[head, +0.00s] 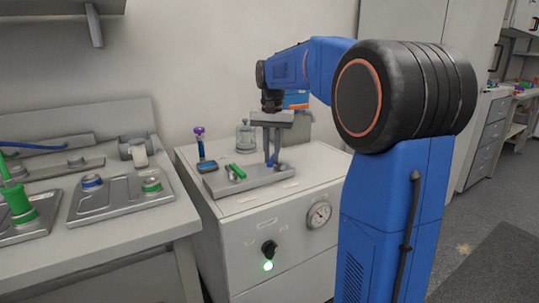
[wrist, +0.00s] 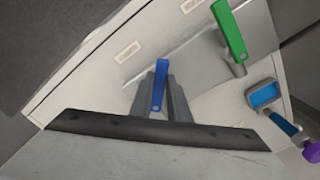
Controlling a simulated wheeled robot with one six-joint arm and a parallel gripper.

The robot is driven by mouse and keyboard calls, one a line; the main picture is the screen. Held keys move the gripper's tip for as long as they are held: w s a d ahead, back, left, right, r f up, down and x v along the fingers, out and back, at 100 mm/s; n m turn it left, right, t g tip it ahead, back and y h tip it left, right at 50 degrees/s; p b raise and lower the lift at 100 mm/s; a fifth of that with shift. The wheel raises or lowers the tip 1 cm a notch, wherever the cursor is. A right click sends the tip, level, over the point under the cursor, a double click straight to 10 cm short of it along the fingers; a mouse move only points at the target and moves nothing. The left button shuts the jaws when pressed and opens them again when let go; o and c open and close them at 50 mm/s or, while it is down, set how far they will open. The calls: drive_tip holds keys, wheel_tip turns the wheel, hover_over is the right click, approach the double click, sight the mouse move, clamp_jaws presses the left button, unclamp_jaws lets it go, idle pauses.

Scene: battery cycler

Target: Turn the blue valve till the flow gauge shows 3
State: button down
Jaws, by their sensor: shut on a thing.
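The blue valve handle (wrist: 160,82) is a narrow bar on a grey plate (head: 250,186) on top of the white cabinet. My gripper (wrist: 161,90) points down with its two grey fingers on either side of the handle and is shut on it. In the head view my gripper (head: 271,150) stands over the right part of the plate; a bit of blue shows at its tips. The flow gauge (head: 319,215) is a round white dial on the cabinet's front, right of the black knob. Its needle reading is too small to tell.
A green handle (wrist: 229,28) lies on the same plate, left of my gripper in the head view. A blue tray and a purple-topped tool (head: 200,143) stand behind left. A black knob (head: 268,248) and lit green lamp (head: 267,266) are on the front.

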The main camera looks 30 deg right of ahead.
drive_tip(key=shift+s+d+n, duration=0.2)
drive_tip(key=shift+d+n, duration=0.05)
drive_tip(key=shift+n, duration=0.45)
drive_tip(key=c, duration=1.7)
unclamp_jaws()
wheel_tip(320, 180, up, 17)
drive_tip(key=shift+r, duration=0.2)
